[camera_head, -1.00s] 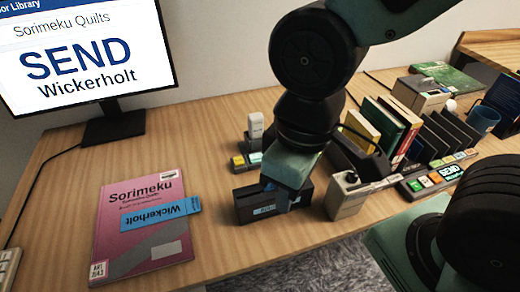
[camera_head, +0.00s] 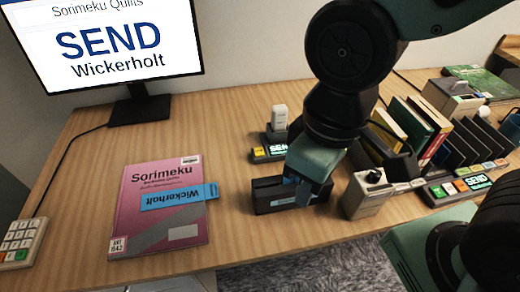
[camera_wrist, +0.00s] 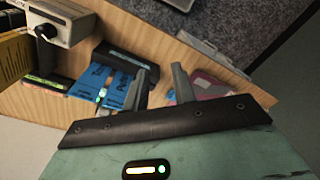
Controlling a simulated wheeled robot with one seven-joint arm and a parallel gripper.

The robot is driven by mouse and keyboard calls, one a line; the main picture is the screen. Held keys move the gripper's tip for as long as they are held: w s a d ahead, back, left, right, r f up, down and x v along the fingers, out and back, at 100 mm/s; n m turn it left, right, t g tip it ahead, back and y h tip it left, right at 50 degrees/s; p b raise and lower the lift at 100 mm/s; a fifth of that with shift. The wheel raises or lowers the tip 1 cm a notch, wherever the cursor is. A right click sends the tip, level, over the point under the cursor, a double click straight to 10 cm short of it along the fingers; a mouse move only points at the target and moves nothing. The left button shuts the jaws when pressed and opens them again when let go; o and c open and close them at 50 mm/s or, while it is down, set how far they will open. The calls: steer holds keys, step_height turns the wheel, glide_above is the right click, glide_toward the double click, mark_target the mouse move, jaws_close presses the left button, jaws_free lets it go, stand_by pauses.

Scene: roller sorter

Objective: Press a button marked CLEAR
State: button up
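No lettering reading CLEAR is legible. In the head view, a small console (camera_head: 268,153) behind the black box has a yellow button and a lit SEND display. A second console (camera_head: 458,188) at the right has green, orange and other coloured buttons and a SEND display; the button lettering is too small to read. My gripper (camera_head: 304,192) is low over the right part of the black box (camera_head: 265,196), which holds blue slips. In the wrist view, its fingers (camera_wrist: 159,88) stand apart with nothing visible between them, the left one close to the blue slips (camera_wrist: 88,83).
A pink book (camera_head: 150,222) with a blue Wickerholt slip lies left of the box. A grey device with a black knob (camera_head: 366,198) stands close to its right. The monitor (camera_head: 115,45) shows SEND Wickerholt. A keypad (camera_head: 22,243) is at the left edge. Books stand behind right.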

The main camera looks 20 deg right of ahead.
stand_by(0.3)
jaws_close()
stand_by(1.6)
